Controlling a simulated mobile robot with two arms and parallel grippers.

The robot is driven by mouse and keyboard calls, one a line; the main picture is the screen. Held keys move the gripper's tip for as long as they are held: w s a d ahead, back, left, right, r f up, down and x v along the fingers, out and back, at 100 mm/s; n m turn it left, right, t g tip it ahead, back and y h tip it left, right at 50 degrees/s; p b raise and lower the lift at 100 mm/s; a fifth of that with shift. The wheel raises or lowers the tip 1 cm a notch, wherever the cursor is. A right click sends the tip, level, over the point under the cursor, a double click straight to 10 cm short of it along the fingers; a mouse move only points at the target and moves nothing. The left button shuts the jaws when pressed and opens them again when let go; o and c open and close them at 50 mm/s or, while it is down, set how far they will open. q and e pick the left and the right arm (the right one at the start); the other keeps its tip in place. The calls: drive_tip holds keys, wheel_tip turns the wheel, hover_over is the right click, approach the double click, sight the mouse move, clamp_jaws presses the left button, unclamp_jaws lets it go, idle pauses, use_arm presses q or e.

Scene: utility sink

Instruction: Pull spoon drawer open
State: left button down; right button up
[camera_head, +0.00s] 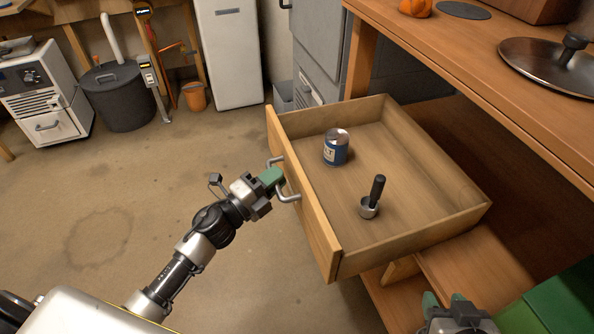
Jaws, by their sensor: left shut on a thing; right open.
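The wooden drawer (410,170) is pulled well out from under the wooden counter. My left gripper (275,178) is shut on the curved metal handle (287,197) on the drawer's front panel (312,215). Inside the drawer stand a blue can (335,149) with a grey top and a small metal scoop (369,208) with a black handle pointing up. My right gripper (444,303) is open and empty at the bottom edge, below the drawer; only its green fingertips and top part show.
The wooden counter (480,70) above the drawer holds a metal lid (545,65) and an orange object (415,7). A wooden shelf (470,270) and a green box (560,300) are at lower right. The floor (120,210) left of the drawer is clear.

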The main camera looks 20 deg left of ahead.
use_arm(q)
drive_tip(key=shift+s+a, duration=0.8)
drive_tip(key=shift+a, duration=0.3)
drive_tip(key=shift+s+a, duration=0.8)
drive_tip(key=shift+a, duration=0.25)
use_arm(e)
drive_tip(key=shift+s+f, duration=0.1)
use_arm(q)
drive_tip(key=c, duration=1.1)
unclamp_jaws()
drive_tip(key=shift+c, duration=0.2)
drive_tip(key=v, duration=1)
drive_tip(key=shift+s+a+p, duration=0.2)
drive_tip(key=shift+s+p, duration=0.1)
drive_tip(key=shift+s, duration=0.05)
use_arm(e)
drive_tip(key=shift+s+d+f+g+h, duration=0.35)
drive_tip(key=shift+s+f+g, duration=0.2)
drive_tip(key=shift+s+g, duration=0.25)
